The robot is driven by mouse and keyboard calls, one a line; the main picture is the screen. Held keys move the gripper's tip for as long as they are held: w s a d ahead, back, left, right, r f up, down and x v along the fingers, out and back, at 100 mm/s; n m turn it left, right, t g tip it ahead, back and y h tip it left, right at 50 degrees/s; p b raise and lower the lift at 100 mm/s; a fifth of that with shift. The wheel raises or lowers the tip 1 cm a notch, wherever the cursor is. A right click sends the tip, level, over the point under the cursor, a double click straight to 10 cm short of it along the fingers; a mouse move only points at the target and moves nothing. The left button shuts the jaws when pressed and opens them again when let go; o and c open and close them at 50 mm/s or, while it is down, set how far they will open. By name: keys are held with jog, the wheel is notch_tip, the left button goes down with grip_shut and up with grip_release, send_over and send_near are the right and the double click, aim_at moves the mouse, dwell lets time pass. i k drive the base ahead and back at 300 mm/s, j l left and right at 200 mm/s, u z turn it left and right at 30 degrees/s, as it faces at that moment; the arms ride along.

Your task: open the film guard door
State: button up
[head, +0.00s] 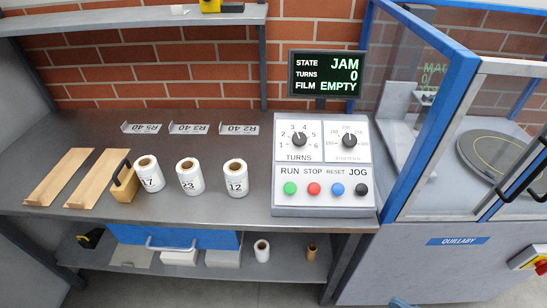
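The film guard door is a clear panel in a grey frame (511,68) at the right of the head view, beside a slanting blue post (432,100). A black curved handle (537,183) shows on it near the right picture edge. The door looks shut across the front of the machine, but its right side is cut off by the picture edge. Through the panel I see a dark round turntable (490,150) with a yellow ring.
A control box (321,205) with dials and buttons stands left of the machine, below a screen (326,75) reading JAM.

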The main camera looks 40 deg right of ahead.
aim_at(487, 65)
jog(key=z, duration=1.45)
jog(key=k+l, duration=0.15)
jog(key=l, duration=0.25)
jog(key=k+l, duration=0.1)
jog(key=l, duration=0.25)
jog(key=k+l, duration=0.15)
jog(key=l, duration=0.25)
jog(key=k+l, duration=0.15)
jog(key=l, duration=0.25)
